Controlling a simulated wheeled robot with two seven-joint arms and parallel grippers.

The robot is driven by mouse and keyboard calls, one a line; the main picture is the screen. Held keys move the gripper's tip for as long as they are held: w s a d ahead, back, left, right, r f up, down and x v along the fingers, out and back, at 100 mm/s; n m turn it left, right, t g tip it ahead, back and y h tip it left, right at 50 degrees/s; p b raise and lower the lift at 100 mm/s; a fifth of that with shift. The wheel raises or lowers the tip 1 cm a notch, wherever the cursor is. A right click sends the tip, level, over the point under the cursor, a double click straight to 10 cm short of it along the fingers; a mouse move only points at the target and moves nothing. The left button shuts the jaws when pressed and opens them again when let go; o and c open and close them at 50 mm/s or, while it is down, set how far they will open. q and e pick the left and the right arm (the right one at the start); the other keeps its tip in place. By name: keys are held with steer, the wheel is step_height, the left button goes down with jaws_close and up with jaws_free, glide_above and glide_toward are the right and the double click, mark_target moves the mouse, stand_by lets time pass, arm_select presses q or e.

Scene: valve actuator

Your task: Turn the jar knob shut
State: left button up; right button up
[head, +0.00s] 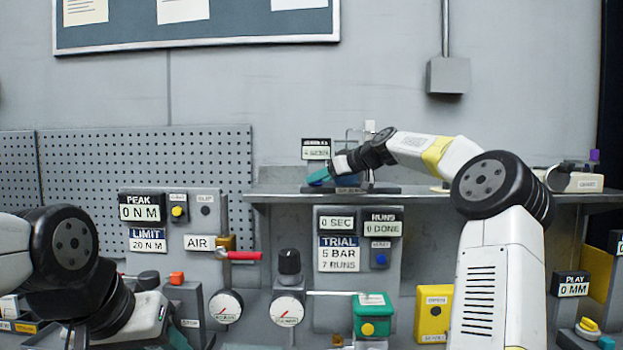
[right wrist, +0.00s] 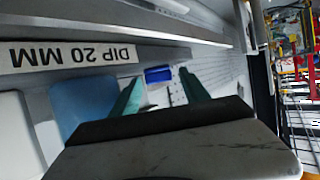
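My right gripper (head: 318,178) reaches leftward over the shelf in the head view; its teal fingers show at its tip. In the right wrist view its two teal fingers (right wrist: 163,95) stand apart, with a small blue block-like thing (right wrist: 158,74) visible beyond the gap. I see nothing held between them. No knob is clearly recognisable as the jar's; the area by the gripper is small and partly covered by my arm. A pale blue piece (right wrist: 80,105) sits beside a "DIP 20 MM" label (right wrist: 70,57). My left gripper (head: 150,315) is low at left, its fingers unclear.
The grey shelf (head: 275,195) runs under the right gripper. Below it are a panel with displays (head: 358,222), a black knob (head: 289,262) above a gauge (head: 287,310), a green box (head: 372,305) and a red-handled valve (head: 243,255). A thin wire frame stands behind the right gripper.

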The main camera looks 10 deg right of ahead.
steer(key=shift+h, duration=0.3)
steer(key=m+h, duration=0.1)
steer(key=m+t+h, duration=0.1)
steer(key=a+m+t+h, duration=0.1)
steer(key=shift+s+r+m, duration=0.2)
steer(key=shift+s+m, duration=0.05)
steer(key=shift+m, duration=0.05)
steer(key=shift+a+f+m+t+h, duration=0.1)
steer(key=shift+a+m+t+h, duration=0.1)
steer(key=shift+m+h, duration=0.5)
steer(key=shift+a+m+t+h, duration=0.1)
steer(key=shift+m+t+h, duration=0.1)
steer(key=shift+m+h, duration=0.5)
steer(key=shift+a+m+h, duration=0.1)
steer(key=shift+m+h, duration=0.3)
steer(key=shift+h, duration=0.3)
